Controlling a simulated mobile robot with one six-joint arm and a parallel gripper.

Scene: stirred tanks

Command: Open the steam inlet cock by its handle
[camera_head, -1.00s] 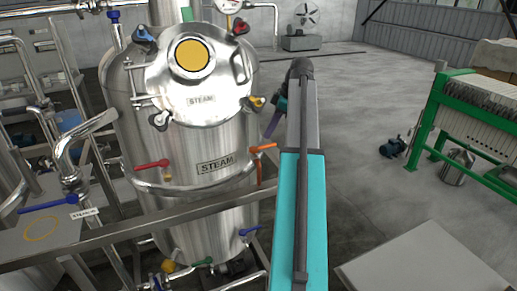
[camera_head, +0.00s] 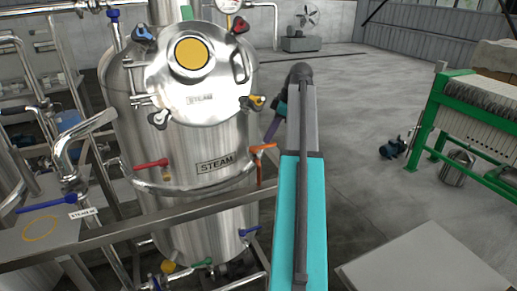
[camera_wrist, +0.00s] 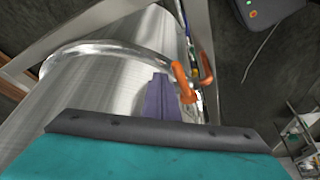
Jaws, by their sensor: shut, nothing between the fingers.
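An orange handle (camera_head: 263,149) sticks out at the tank's right side, just left of my arm. In the wrist view, orange handle parts (camera_wrist: 183,80) show beside the tank, just right of my purple fingers. My gripper (camera_head: 270,131) is shut and empty near this handle; its fingers also show in the wrist view (camera_wrist: 160,84). I cannot tell whether they touch the handle. A blue handle (camera_head: 47,204) at far left has a small tag, hard to read.
A red handle (camera_head: 151,164) is on the tank's front left. A steel rail (camera_head: 150,222) crosses in front of the tank. A blue handle (camera_head: 250,231) sits low at its right. A green-framed press (camera_head: 437,120) stands at right. The floor between is mostly clear.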

